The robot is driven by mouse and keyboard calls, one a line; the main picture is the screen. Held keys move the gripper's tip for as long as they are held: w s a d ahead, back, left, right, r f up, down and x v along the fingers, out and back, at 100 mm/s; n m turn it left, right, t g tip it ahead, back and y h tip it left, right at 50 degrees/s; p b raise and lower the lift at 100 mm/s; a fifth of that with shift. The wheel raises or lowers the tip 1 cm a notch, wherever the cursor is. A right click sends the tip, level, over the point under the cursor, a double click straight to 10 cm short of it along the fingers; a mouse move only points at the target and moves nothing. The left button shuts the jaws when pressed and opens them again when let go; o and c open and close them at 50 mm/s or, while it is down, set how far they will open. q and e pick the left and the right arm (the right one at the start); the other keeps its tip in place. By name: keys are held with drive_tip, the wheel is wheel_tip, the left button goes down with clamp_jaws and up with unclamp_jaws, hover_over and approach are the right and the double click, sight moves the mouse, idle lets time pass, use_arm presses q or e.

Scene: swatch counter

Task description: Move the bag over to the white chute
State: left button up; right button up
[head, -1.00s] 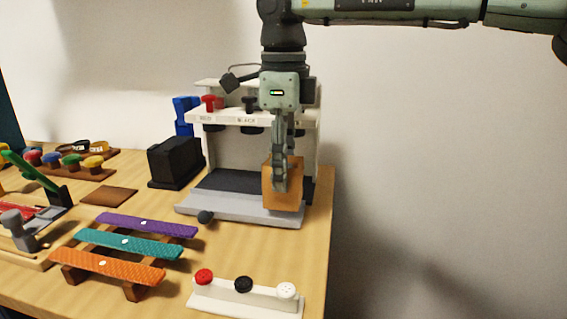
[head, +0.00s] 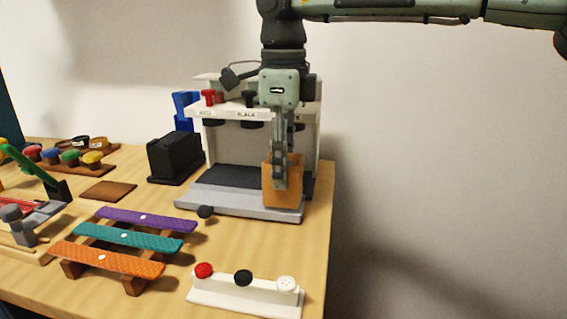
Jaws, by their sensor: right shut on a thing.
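The tan-orange bag (head: 285,198) is upright at the right front of the white dispenser stand (head: 303,140). My right gripper (head: 280,184) comes down from above and is shut on the bag, its fingers over the bag's upper part. The bag's base is at the grey front tray (head: 240,200); I cannot tell if it touches. On the stand's shelf are a red-knobbed chute (head: 209,97) and a black-knobbed chute (head: 249,99). The shelf's right part, where a white chute could be, is hidden behind my right gripper. My left gripper is not in view.
A white block with red, black and white buttons (head: 244,292) is at the front. A rack of purple, teal and orange strips (head: 120,240) is left of it. A black box (head: 175,157) stands left of the stand. The table's right edge is close to the bag.

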drive_tip(key=shift+f+b, duration=0.35)
drive_tip(key=shift+f, duration=0.3)
idle(0.7)
drive_tip(key=o, duration=1)
wheel_tip(320, 180, up, 12)
drive_tip(key=shift+r, duration=0.1)
